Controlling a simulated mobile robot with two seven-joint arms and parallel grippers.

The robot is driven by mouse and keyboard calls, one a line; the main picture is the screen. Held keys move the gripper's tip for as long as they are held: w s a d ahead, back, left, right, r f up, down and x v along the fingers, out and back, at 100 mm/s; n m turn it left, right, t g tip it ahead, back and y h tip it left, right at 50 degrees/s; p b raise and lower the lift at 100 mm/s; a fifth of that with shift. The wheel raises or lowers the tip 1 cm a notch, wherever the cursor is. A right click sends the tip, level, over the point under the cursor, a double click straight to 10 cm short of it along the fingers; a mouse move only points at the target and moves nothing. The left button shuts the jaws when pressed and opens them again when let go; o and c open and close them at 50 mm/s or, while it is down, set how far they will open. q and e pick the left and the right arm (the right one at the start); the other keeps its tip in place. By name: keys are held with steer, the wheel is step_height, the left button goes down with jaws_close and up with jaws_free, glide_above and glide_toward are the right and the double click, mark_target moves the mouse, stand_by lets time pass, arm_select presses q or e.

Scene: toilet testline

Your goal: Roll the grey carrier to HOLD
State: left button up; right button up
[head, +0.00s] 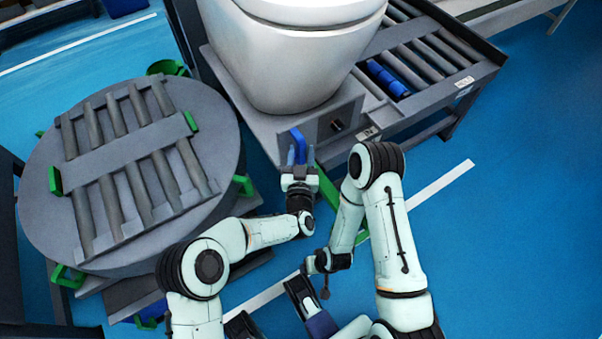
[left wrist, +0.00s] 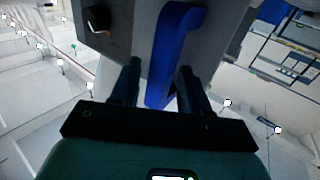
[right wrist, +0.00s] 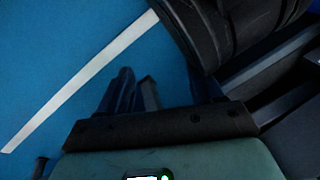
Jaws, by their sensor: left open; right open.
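The grey carrier (head: 268,125) bears a large white toilet (head: 296,50) and stands at the near end of the roller line. An upright grey plate on its near side has a blue handle (head: 299,145) and a dark knob (head: 337,125). My left gripper (head: 300,158) is open at the handle. In the left wrist view the blue handle (left wrist: 172,50) runs between the two fingers, with gaps visible beside it. My right gripper (right wrist: 165,88) is open and empty, low over the blue floor. I cannot read a HOLD label.
A round grey turntable (head: 45,215) with rollers and green brackets stands at the left. The roller line (head: 440,50) with a blue roller section (head: 388,78) extends right of the carrier, with small white labels (head: 464,83). Blue floor is open at the right.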

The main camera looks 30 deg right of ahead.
arm_select(q)
steer(key=p+v, duration=0.2)
steer(key=v, duration=1)
arm_select(e)
steer(key=r, duration=0.1)
steer(key=a+r, duration=0.1)
steer(key=r, duration=0.1)
steer(key=shift+w+a+r, duration=0.2)
steer(key=shift+w+r, duration=0.15)
steer(key=shift+r, duration=0.05)
arm_select(q)
steer(key=shift+d, duration=0.1)
